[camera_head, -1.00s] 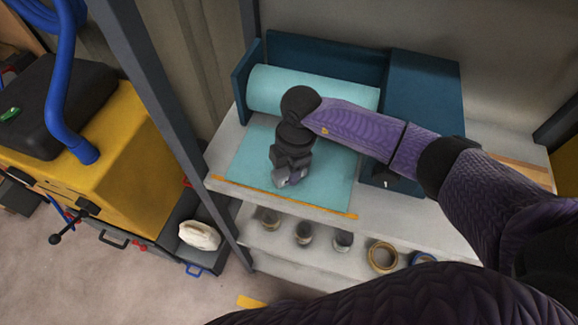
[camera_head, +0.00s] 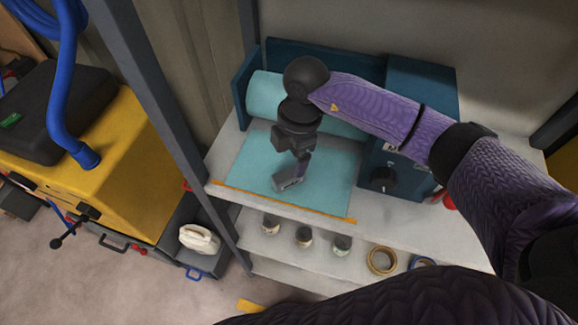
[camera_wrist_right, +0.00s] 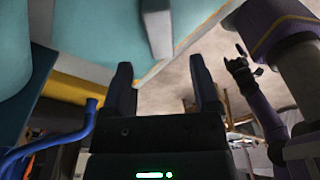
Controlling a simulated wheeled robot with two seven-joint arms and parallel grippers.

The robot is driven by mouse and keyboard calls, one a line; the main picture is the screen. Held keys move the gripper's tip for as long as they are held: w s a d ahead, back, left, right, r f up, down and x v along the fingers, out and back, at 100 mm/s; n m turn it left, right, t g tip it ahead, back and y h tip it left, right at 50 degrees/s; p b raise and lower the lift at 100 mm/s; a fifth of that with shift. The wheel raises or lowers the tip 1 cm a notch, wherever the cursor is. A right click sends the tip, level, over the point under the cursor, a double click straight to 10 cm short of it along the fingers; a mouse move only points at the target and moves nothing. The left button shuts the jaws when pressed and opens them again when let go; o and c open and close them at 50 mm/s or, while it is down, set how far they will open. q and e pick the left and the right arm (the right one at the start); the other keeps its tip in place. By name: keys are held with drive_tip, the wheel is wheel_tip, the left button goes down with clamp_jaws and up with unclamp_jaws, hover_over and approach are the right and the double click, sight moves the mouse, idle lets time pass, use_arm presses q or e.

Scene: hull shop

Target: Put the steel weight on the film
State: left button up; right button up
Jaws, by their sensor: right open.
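The steel weight (camera_head: 286,183) is a small grey block on the teal film (camera_head: 250,165), near the middle of the sheet pulled out from the roll. It also shows in the wrist view as a grey bar (camera_wrist_right: 157,28) at the top, beyond the fingertips. My right gripper (camera_head: 297,163) is open just above the weight, with its wrist hiding part of the film. Its two fingers (camera_wrist_right: 162,80) stand apart in the wrist view with nothing between them. What looks like my left gripper (camera_wrist_right: 240,72) is small and dark at the right of that view; its jaws are unclear.
The film roll (camera_head: 268,95) lies in a dark blue holder (camera_head: 330,60) behind the sheet. An orange strip (camera_head: 285,204) marks the bench's front edge. Jars (camera_head: 303,237) and a tape roll (camera_head: 382,260) stand on the shelf below. A grey post (camera_head: 165,110) rises at left.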

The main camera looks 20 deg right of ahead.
drive_tip(key=r, duration=0.6)
drive_tip(key=shift+w+d, duration=0.1)
drive_tip(key=shift+d, duration=0.25)
